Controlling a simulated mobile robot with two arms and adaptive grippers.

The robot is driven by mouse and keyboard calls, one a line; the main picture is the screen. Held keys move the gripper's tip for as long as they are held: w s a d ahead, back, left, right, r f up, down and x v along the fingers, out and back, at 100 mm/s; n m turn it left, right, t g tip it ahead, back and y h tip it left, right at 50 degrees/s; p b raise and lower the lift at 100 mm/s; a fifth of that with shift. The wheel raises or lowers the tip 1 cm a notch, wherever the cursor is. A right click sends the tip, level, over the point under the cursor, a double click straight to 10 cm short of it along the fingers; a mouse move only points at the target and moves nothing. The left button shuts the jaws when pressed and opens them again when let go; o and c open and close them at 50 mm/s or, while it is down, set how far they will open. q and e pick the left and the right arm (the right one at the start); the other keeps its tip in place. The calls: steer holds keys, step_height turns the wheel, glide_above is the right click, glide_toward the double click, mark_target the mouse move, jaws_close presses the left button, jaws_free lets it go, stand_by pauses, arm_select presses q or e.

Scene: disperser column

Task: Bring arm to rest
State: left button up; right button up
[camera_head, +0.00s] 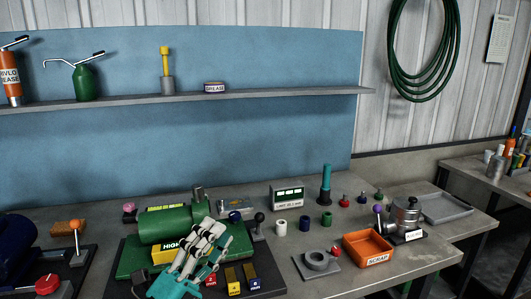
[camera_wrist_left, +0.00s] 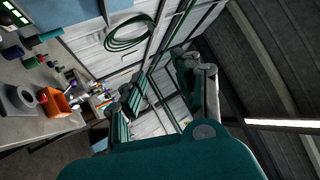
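My left gripper (camera_head: 214,236), with white and teal links, shows low in the middle of the head view. It is in front of the green machine (camera_head: 165,227) and hides part of it. In the left wrist view, the two teal fingers stand apart with an empty gap (camera_wrist_left: 162,92) between them, so the gripper is open. The wrist view looks away past the bench to the wall and ceiling beams. I cannot tell if the gripper touches the machine. My right gripper is in neither view.
Right of the gripper are a grey block with a ring (camera_head: 317,262), an orange scrap bin (camera_head: 368,248), a metal pot (camera_head: 405,215) and small coloured parts. A black-knobbed lever (camera_head: 259,222) stands close by. A shelf (camera_head: 200,98) crosses the blue panel above.

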arm_select(q)
steer(key=s+a+f+n+g+y, duration=0.1)
steer(key=a+f+n+g+y, duration=0.1)
steer(key=a+f+n+y, duration=0.35)
steer(key=s+a+f+n+g+y, duration=0.1)
steer(key=a+f+n+y, duration=0.2)
steer(key=f+n+y, duration=0.35)
steer(key=s+a+f+n+g+y, duration=0.1)
steer(key=a+f+n+g+y, duration=0.2)
steer(key=f+n, duration=0.55)
steer(key=s+f+n+g, duration=0.3)
steer(key=s+f+g, duration=0.7)
steer(key=s+f, duration=0.8)
steer(key=s+f+g, duration=0.1)
steer(key=s+f, duration=0.1)
steer(key=f, duration=1)
steer(key=s+f, duration=0.2)
steer(key=f, duration=1)
steer(key=s+a+f+g, duration=0.1)
steer(key=s+a+f, duration=0.2)
steer(key=s+f, duration=1.3)
steer(key=shift+s+a+f+m+h, duration=0.15)
steer(key=shift+a+f+m+h, duration=0.05)
steer(key=shift+f+m+h, duration=0.2)
steer(key=shift+c, duration=0.3)
